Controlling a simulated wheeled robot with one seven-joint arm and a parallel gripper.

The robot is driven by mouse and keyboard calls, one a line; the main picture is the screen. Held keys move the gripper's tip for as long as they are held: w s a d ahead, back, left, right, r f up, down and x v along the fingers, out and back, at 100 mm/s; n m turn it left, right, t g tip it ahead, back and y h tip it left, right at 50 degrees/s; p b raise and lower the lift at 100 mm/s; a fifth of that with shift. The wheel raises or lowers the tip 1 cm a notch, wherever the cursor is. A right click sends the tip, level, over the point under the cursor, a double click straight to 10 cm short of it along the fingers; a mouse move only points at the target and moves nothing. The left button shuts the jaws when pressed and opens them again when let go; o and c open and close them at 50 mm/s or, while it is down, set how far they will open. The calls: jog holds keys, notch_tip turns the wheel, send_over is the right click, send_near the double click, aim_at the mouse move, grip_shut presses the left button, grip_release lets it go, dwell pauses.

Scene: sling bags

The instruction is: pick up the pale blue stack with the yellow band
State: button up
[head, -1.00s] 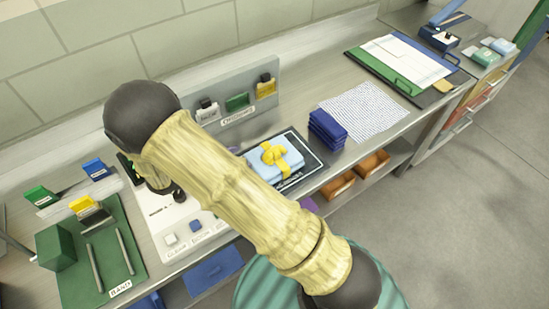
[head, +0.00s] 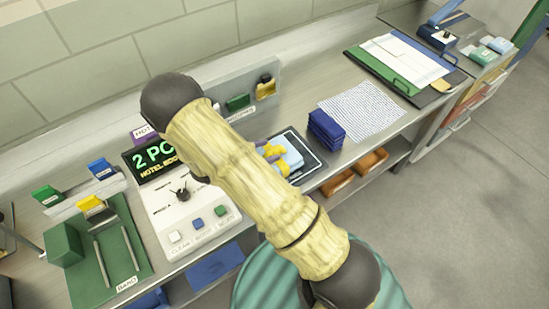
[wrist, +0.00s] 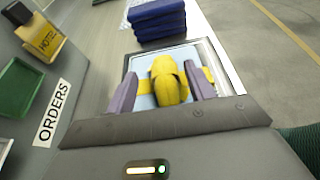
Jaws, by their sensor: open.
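The pale blue stack (head: 292,157) with its yellow band (head: 274,151) lies on a dark-bordered tray (head: 311,160) on the metal counter, partly hidden behind my arm in the head view. In the wrist view the stack (wrist: 144,102) is straight ahead, with the yellow knot of the band (wrist: 167,82) between the two purple fingers of my gripper (wrist: 163,85). The fingers are open, one on each side of the knot. I cannot tell whether they touch the stack. In the head view my arm hides most of the gripper.
A dark blue folded stack (head: 326,129) stands just beyond the tray, beside a patterned sheet (head: 362,110). A white console (head: 178,205) with a lit display is left of my arm. An upright panel marked ORDERS (wrist: 52,112) runs close along the left in the wrist view.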

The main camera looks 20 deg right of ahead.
aim_at(274, 149)
jog(key=p+x, duration=0.2)
jog(key=x, duration=0.2)
jog(key=shift+s+d+r, duration=0.1)
jog(key=shift+s+d, duration=0.05)
jog(key=shift+d, duration=0.15)
jog(key=shift+d+f, duration=0.25)
grip_shut()
